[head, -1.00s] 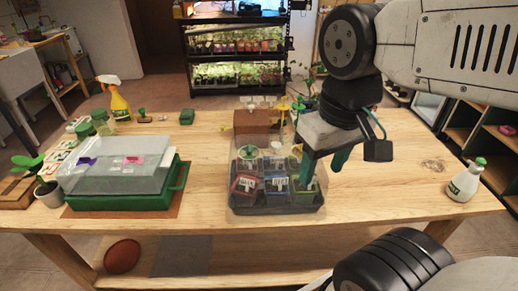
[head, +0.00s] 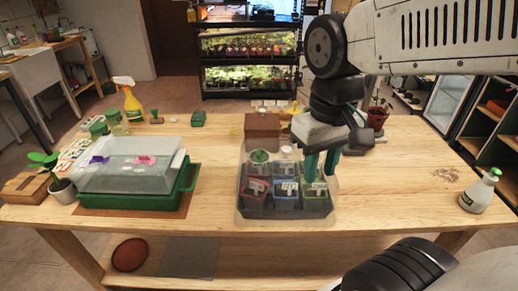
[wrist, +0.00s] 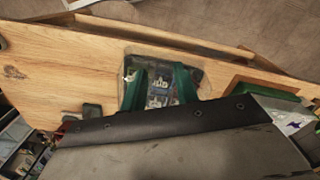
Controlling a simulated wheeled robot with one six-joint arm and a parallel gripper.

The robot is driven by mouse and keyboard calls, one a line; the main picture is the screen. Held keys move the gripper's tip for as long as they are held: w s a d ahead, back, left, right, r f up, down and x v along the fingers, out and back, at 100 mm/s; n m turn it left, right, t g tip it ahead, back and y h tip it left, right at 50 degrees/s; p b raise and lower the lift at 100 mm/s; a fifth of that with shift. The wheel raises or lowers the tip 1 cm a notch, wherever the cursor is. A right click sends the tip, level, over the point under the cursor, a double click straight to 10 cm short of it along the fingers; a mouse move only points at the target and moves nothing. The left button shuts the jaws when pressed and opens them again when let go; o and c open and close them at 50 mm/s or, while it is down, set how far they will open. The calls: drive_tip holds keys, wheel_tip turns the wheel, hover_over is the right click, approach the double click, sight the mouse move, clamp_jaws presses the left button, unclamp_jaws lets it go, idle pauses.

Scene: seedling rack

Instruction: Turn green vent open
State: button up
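A clear dome (head: 130,174) sits on a green tray (head: 186,190) at the left of the table. A purple vent (head: 98,160) and a pink vent (head: 145,160) show on its top. My gripper (head: 320,172) has green fingers pointing down over the right side of a dark pot tray (head: 284,213) with a clear, see-through cover. In the wrist view my gripper (wrist: 160,92) is open, fingers apart, with labelled pots (wrist: 158,88) beneath and between them. I cannot tell whether it touches the cover.
A brown box (head: 262,126) stands behind the pot tray. A yellow spray bottle (head: 133,107) and a potted plant (head: 60,188) are at the left. A white spray bottle (head: 479,192) stands at the right edge.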

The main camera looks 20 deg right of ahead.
drive_tip(key=w+a+f+m+g, duration=0.1)
drive_tip(key=w+a+f+m, duration=0.15)
drive_tip(key=w, duration=1.35)
drive_tip(key=m, duration=0.2)
hover_over(259, 152)
drive_tip(key=shift+r+t, duration=0.1)
drive_tip(key=shift+t, duration=0.3)
drive_tip(key=shift+w+r+m, duration=0.1)
drive_tip(key=shift+r+m, duration=0.05)
drive_tip(key=shift+m, duration=0.1)
wheel_tip(259, 152, down, 8)
drive_tip(key=shift+r, duration=0.1)
clamp_jaws()
